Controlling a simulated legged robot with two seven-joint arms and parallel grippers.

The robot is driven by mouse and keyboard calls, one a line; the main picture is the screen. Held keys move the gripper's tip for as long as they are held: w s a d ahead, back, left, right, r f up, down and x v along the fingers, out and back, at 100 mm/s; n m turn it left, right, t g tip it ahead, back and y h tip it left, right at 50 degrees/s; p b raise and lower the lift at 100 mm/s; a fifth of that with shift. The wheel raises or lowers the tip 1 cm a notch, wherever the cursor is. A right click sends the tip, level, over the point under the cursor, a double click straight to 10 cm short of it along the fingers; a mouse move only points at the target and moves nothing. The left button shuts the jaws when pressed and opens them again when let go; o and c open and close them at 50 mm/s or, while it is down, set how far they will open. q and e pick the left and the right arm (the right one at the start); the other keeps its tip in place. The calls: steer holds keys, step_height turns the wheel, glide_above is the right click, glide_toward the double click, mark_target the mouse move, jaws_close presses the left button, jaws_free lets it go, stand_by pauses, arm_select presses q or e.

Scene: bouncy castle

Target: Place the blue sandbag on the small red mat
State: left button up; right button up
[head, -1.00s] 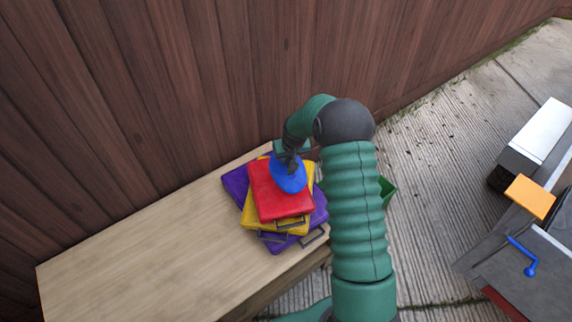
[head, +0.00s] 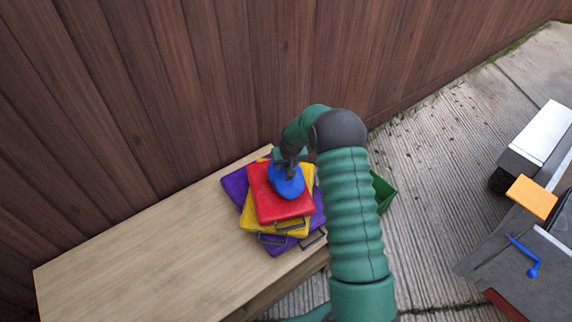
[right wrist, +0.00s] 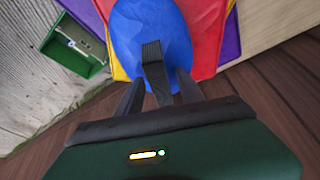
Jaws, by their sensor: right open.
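The blue sandbag (head: 287,187) lies on the red mat (head: 281,208), toward its far edge, at the top of a stack of mats on the wooden bench. In the right wrist view the blue sandbag (right wrist: 150,32) shows as a rounded shape with a dark strap, over the red mat (right wrist: 205,38). My right gripper (head: 288,172) is at the far end of the sandbag. Its fingers (right wrist: 160,92) are open and spread either side of the strap. Whether they touch the bag cannot be told. My left gripper is not in view.
Yellow (head: 253,219) and purple (head: 233,186) mats with handles lie under the red one. The bench (head: 150,250) is bare to the left. A wooden wall stands behind. A green bin (head: 384,192) is right of the bench, and a grey machine (head: 530,255) stands farther right.

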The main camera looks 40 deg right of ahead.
steer(key=p+v, duration=0.3)
steer(key=v, duration=0.9)
steer(key=s+a+r+n+y, duration=0.1)
steer(key=s+a, duration=0.1)
steer(key=a, duration=0.6)
steer(key=s+a+r+n, duration=0.1)
steer(key=s+a+n, duration=0.1)
steer(key=a, duration=0.5)
steer(key=s+a+n+g+y, duration=0.1)
steer(key=s+a+n, duration=0.2)
steer(key=s+a, duration=1.15)
step_height(320, 180, up, 15)
steer(key=w+p, duration=0.1)
steer(key=p, duration=1.3)
steer(key=shift+d+f, duration=0.15)
steer(key=shift+f, duration=0.05)
steer(key=shift+w+d+f, duration=0.1)
steer(key=shift+w+d, duration=0.05)
steer(key=shift+d, duration=0.1)
steer(key=shift+a, duration=0.15)
